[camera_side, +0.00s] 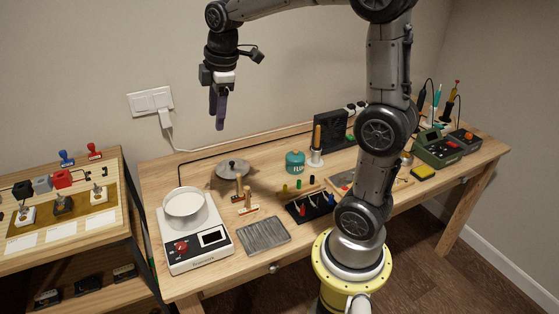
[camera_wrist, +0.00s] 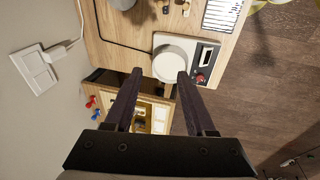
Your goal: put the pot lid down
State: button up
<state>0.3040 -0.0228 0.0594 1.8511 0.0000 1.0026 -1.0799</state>
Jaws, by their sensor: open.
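The pot lid (camera_side: 232,168) is a grey metal disc with a dark knob. It appears to lie knob up on the workbench, behind and to the right of the pot. Part of a round grey thing at the top edge of the wrist view (camera_wrist: 122,4) looks like the lid. The white pot (camera_side: 185,207) stands uncovered on a white hotplate (camera_side: 203,255); the pot also shows in the wrist view (camera_wrist: 169,64). My gripper (camera_side: 218,126) is open and empty, high above the bench and apart from the lid. Its two dark fingers are spread in the wrist view (camera_wrist: 160,74).
A grey ribbed tray (camera_side: 263,236), small wooden-handled tools (camera_side: 245,196) and a teal flux tin (camera_side: 295,161) are near the lid. A black cable (camera_side: 225,153) runs along the back. A side table with stamps (camera_side: 64,219) stands left.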

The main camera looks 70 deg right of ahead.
jog(key=s+a+f+m+t, duration=0.1)
jog(key=s+a+m, duration=0.3)
jog(key=s, duration=0.5)
jog(key=s+a+f+m+t, duration=0.1)
jog(key=s+a+m+t, duration=0.1)
jog(key=s+a+m, duration=0.2)
jog(key=s+a, duration=0.3)
jog(key=s, duration=0.3)
jog(key=shift+m+y, duration=0.4)
dwell(0.5)
